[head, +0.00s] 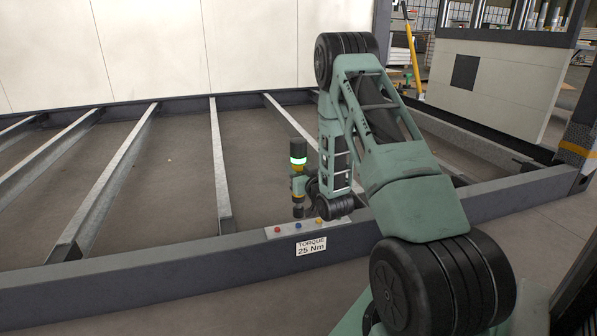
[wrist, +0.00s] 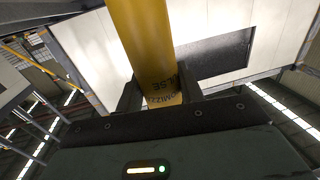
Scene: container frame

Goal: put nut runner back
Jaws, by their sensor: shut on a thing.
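The nut runner (head: 298,172) is upright in the head view, with a dark top, a lit green band and a yellow body. Its dark lower end is just above or in front of the frame's front beam; I cannot tell whether it touches anything. My gripper (head: 300,187) is shut on its yellow body from the right. In the wrist view the yellow body of the nut runner (wrist: 145,40) stands between the two dark fingers of my gripper (wrist: 160,92). A grey plate (head: 286,232) with red, blue and yellow bolt heads lies on the front beam below the tool.
A "TORQUE 25 Nm" label (head: 311,246) is on the front beam (head: 150,279). Several grey cross beams (head: 219,165) run back over the brown floor. A white wall panel (head: 200,50) stands behind. A yellow-handled pole (head: 413,60) and another panel (head: 490,85) are at the back right.

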